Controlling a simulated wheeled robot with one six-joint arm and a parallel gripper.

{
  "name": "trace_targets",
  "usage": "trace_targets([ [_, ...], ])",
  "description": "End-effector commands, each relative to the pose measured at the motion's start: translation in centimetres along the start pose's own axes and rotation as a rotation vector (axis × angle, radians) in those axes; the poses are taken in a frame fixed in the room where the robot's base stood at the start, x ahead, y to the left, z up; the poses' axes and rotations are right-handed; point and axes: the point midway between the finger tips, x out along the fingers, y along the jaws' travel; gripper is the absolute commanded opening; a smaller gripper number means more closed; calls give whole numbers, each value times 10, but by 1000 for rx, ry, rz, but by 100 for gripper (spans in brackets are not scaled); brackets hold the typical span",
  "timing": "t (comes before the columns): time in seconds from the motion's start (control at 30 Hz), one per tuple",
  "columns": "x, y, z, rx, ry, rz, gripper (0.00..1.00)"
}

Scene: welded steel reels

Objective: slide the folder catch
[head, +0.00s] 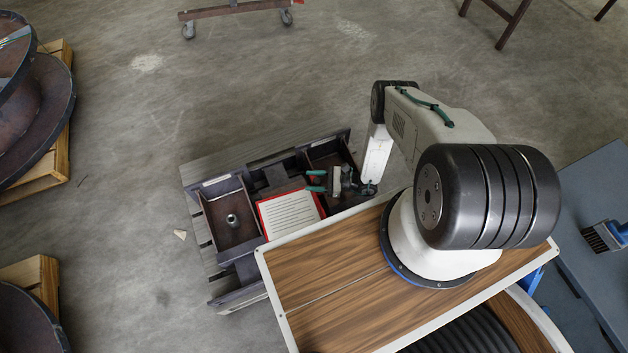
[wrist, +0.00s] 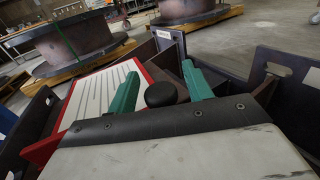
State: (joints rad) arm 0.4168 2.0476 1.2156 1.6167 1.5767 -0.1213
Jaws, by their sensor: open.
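The red folder (head: 290,213) with a white lined sheet lies in the middle of the steel bin assembly. It also shows at the left in the wrist view (wrist: 100,92). My gripper (head: 309,180) is at the folder's upper right edge, its two green fingers apart. In the wrist view my gripper (wrist: 160,72) has a black round knob (wrist: 160,94) between its fingers, with gaps on both sides. The knob's base is hidden behind the gripper's front edge. I cannot tell whether this knob is the folder catch.
The dark steel bins (head: 226,222) stand on grey slats. Upright steel plates (wrist: 285,80) rise right of the fingers. A wood-topped surface (head: 335,283) borders the bins. Large reels on pallets stand at far left; open floor lies between.

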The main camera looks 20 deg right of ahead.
Motion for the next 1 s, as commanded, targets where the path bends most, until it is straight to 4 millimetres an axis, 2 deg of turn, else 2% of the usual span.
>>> trace_targets([
  [0.03,0,0,0,0,0,0,50],
  [0.07,0,0,0,0,0,0,45],
  [0.2,0,0,0,0,0,0,6],
  [0.23,0,0,0,0,0,0,0],
  [0.37,-2,2,0,1,0,0,0],
  [0.5,-6,14,0,1,0,0,0],
  [0.7,-7,15,0,2,0,1,0],
  [0.73,-7,15,0,3,0,1,31],
  [0.8,-7,15,0,3,-1,0,50],
  [1.0,-6,14,0,1,0,2,50],
])
